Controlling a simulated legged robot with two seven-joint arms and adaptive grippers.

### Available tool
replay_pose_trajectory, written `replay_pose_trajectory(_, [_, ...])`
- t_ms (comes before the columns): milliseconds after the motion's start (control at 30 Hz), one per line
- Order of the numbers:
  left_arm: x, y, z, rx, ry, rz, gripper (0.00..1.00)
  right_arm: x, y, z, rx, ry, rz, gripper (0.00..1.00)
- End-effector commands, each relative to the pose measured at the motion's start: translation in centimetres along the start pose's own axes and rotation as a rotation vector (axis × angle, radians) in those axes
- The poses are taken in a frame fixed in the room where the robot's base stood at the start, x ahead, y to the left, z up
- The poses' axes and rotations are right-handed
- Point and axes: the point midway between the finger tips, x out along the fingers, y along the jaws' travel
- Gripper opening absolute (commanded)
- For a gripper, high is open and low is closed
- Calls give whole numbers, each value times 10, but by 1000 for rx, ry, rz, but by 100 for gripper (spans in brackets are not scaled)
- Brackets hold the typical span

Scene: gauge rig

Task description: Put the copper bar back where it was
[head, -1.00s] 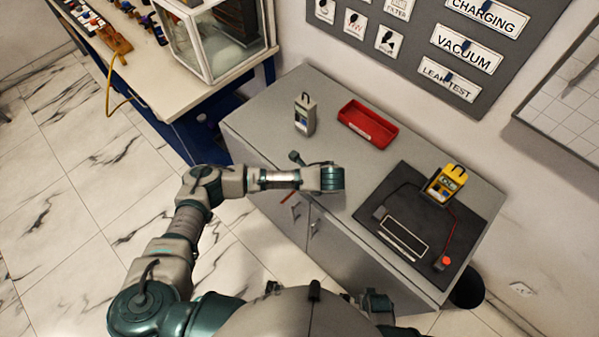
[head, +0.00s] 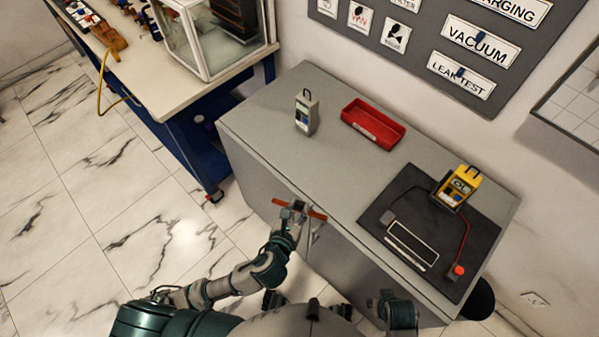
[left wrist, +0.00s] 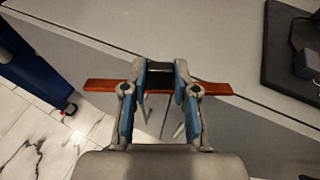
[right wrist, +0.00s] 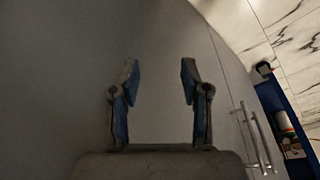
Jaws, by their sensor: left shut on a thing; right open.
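The copper bar (head: 315,214) is a thin orange-brown strip. My left gripper (head: 298,207) is shut on its middle, at the front edge of the grey cabinet. In the left wrist view the bar (left wrist: 105,85) sticks out on both sides of the left gripper (left wrist: 160,75), lying nearly level across the picture. My right gripper (right wrist: 160,70) is open and empty, facing a plain grey surface. The black mat (head: 475,225) on the cabinet carries a white-outlined dark plate (head: 412,240), a yellow meter (head: 458,187), and a red lead ending in a red-topped block (head: 457,270).
The grey cabinet top (head: 340,170) is clear between the mat and a red tray (head: 373,125). A grey meter (head: 306,113) stands left of the tray. Door handles (right wrist: 255,135) show in the right wrist view. A blue-framed bench (head: 190,140) stands left.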

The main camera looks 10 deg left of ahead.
Motion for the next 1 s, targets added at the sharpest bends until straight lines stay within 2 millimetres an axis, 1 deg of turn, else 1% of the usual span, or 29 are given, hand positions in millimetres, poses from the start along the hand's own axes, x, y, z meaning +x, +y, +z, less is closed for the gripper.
replay_pose_trajectory(33, [-5, 1, -6, 2, -23, -10, 0, 2, 0, 2, 0, -2, 0, 46])
replay_pose_trajectory(67, [-7, 2, -6, 4, -45, -16, 0, 3, 0, 3, 0, -5, 0, 46])
replay_pose_trajectory(100, [-11, 3, -7, 7, -83, -21, 0, 10, 0, 5, 0, -10, -1, 46])
replay_pose_trajectory(300, [-14, 2, -2, 10, -226, -28, 0, 70, -3, 16, -3, -35, -5, 46])
replay_pose_trajectory(400, [-14, 2, -2, 9, -277, -31, 0, 93, -4, 23, -4, -44, -7, 46])
replay_pose_trajectory(500, [-14, 1, -2, 7, -316, -34, 0, 108, -5, 28, -5, -49, -8, 46])
replay_pose_trajectory(567, [-14, 1, -2, 6, -331, -34, 0, 113, -6, 30, -6, -50, -9, 46])
replay_pose_trajectory(667, [-7, 4, 1, 7, -346, -35, 0, 116, -6, 31, -6, -50, -9, 46])
replay_pose_trajectory(767, [13, 11, 6, 6, -349, -32, 0, 113, -6, 30, -5, -49, -9, 46])
replay_pose_trajectory(1000, [78, 34, 21, 6, -347, -33, 0, 95, -4, 24, -3, -42, -8, 46])
